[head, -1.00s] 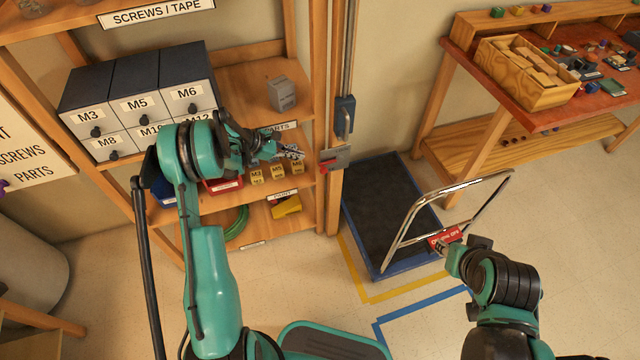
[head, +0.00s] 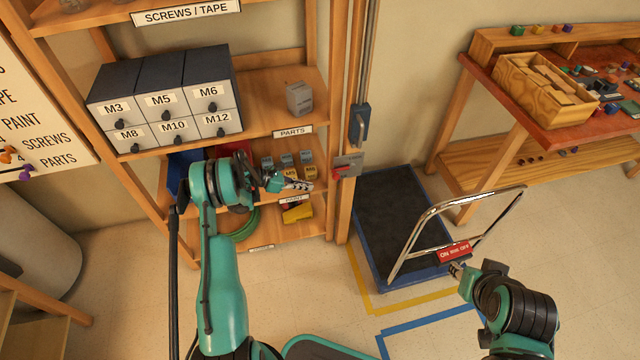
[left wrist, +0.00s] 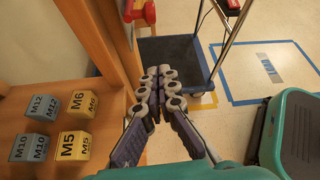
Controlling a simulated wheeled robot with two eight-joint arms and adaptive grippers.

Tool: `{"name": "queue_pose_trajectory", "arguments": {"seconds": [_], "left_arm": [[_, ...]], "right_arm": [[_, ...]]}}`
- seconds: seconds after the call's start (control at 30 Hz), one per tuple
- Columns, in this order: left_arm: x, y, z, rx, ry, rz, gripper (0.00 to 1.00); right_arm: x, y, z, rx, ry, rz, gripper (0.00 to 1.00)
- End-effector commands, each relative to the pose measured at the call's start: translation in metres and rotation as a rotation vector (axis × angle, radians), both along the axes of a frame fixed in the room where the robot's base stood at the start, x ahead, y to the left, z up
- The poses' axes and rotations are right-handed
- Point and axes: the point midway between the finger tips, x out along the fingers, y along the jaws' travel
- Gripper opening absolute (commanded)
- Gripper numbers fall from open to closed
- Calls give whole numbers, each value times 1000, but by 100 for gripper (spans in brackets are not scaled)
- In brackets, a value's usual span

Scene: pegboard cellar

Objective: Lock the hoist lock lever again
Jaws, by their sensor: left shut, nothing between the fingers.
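A red lever-like part (head: 345,172) on a grey bracket (head: 352,160) is fixed to the wooden post in the head view. I take it for the hoist lock lever; its exact position is hard to read. Its red end also shows at the top of the left wrist view (left wrist: 145,12). My left gripper (head: 308,186) is shut and empty, left of and slightly below the red part, apart from it; its closed fingers show in the left wrist view (left wrist: 158,78). My right gripper (head: 455,268) is just below a red label block (head: 455,252) at the trolley handle; its grip is unclear.
A blue box with a grey handle (head: 359,125) sits higher on the post. The shelf (head: 270,95) with drawers and labelled cubes (left wrist: 74,146) is beside my left gripper. A blue-edged trolley (head: 385,215) stands right of the post. A workbench (head: 540,110) is at the right.

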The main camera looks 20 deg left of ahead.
Motion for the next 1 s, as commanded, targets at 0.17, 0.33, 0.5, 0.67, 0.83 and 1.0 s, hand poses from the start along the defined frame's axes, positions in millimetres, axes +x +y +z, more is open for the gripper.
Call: {"name": "queue_pose_trajectory", "arguments": {"seconds": [0.17,0.33,0.5,0.67,0.83,1.0], "left_arm": [[12,-22,-17,1,-1,-4,0],[29,-51,-35,1,0,-5,0],[44,-75,-46,1,0,-3,0],[48,-73,-20,1,0,-1,0],[51,-74,-7,1,0,-1,0],[51,-74,-5,1,0,-1,0]], "right_arm": [[0,0,-12,0,0,0,32],[0,0,-26,0,0,0,32],[0,0,-37,0,0,0,32],[0,0,-42,0,0,0,32],[0,0,-45,0,0,0,32],[0,0,-45,0,0,0,32]]}}
